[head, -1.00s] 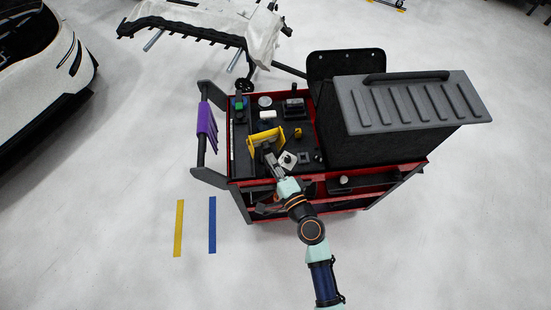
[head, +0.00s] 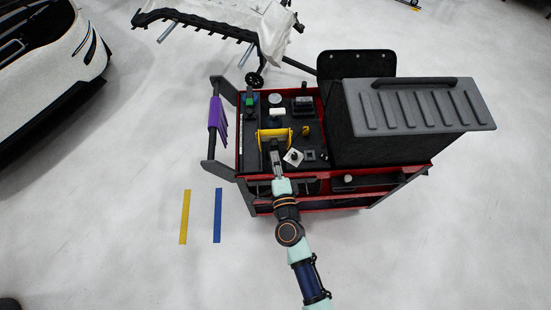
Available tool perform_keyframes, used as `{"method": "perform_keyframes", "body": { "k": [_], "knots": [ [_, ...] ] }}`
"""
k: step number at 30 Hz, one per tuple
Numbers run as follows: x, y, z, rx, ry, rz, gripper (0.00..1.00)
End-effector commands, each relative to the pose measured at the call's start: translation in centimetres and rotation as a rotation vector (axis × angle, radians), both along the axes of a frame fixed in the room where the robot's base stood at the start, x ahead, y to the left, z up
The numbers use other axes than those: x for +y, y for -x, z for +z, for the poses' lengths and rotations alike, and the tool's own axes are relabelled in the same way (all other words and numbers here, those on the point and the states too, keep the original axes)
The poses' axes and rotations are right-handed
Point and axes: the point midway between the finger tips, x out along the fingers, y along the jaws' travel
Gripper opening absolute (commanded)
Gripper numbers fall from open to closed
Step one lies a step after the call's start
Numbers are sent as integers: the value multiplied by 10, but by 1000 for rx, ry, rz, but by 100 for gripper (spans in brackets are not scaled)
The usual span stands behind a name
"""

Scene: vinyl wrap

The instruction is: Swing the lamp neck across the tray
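A yellow U-shaped piece (head: 273,134) is at the tip of my gripper (head: 275,147), over the front left of the dark tray (head: 250,157) on the red cart. It lies nearly level across the picture, square to my gripper. I cannot tell whether the gripper holds it, only touches it or carries it as a part. The fingers are too small and hidden to read. I cannot clearly pick out a lamp or its neck; the yellow piece may belong to it.
A large black box with a grey lid (head: 420,104) stands at right. A purple cloth (head: 217,116) hangs at left.

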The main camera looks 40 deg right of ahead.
Motion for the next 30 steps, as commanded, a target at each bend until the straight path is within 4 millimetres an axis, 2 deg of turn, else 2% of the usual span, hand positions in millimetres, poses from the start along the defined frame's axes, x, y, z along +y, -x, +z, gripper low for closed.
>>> {"method": "perform_keyframes", "body": {
  "k": [1,4,5,13,16,27,30],
  "knots": [
    [0,0,-3,4,-3,2,17],
    [0,0,-2,3,-2,1,33],
    [0,0,-2,3,-2,1,35],
    [1,1,-1,2,-1,1,35],
    [5,8,-1,2,-1,1,35],
    [53,79,-2,5,-2,3,35],
    [62,92,-2,4,-1,2,35]
  ]
}}
